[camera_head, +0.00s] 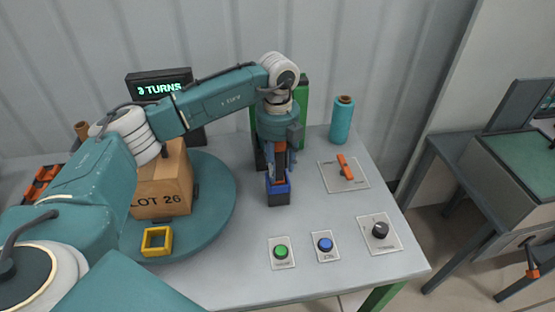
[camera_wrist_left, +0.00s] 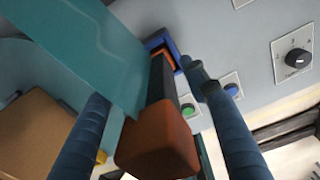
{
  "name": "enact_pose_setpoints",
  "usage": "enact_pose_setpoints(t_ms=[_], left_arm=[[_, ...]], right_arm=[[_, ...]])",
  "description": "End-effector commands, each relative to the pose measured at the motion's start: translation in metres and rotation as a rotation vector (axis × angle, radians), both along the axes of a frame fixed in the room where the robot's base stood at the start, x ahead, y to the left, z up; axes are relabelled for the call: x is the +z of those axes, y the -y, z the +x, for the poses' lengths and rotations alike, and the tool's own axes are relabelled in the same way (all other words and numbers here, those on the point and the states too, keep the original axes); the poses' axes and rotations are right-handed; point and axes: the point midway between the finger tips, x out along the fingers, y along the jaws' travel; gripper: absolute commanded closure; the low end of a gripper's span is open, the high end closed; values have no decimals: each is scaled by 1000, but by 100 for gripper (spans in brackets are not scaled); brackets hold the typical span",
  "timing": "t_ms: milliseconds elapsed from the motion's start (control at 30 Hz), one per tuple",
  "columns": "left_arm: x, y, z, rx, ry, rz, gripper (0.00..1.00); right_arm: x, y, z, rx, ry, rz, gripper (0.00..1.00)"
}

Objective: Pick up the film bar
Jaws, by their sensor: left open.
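The film bar, with an orange end and a dark shaft, stands in a blue holder (camera_head: 278,192) on the table. Its orange part (camera_head: 281,161) shows in the head view just under my left wrist. In the left wrist view the bar's orange end (camera_wrist_left: 160,140) is large and near, and the blue holder (camera_wrist_left: 160,40) is beyond it. My left gripper (camera_head: 274,160) is open, pointing down over the bar. In the left wrist view its two fingers (camera_wrist_left: 147,85) lie one on each side of the bar. Contact cannot be told. My right gripper is not in view.
A cardboard box (camera_head: 163,190) stands on a teal turntable (camera_head: 215,200) at left, with a yellow frame (camera_head: 157,241) in front. A green button (camera_head: 281,252), blue button (camera_head: 325,244), dark knob (camera_head: 380,230), orange lever (camera_head: 345,167) and teal roll (camera_head: 342,121) are around the holder.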

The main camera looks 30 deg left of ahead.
Motion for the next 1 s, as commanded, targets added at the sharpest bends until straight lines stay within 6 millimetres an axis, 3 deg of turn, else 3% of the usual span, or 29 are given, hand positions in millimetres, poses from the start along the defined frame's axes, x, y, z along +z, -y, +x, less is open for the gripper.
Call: enact_pose_setpoints(t_ms=[333,567,1000], left_arm=[[-12,0,0,-1,1,1,55],[-12,1,0,-1,1,-1,98],[-4,1,1,-1,4,-2,100]], right_arm=[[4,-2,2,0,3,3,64],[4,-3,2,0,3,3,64],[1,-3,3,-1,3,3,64]])
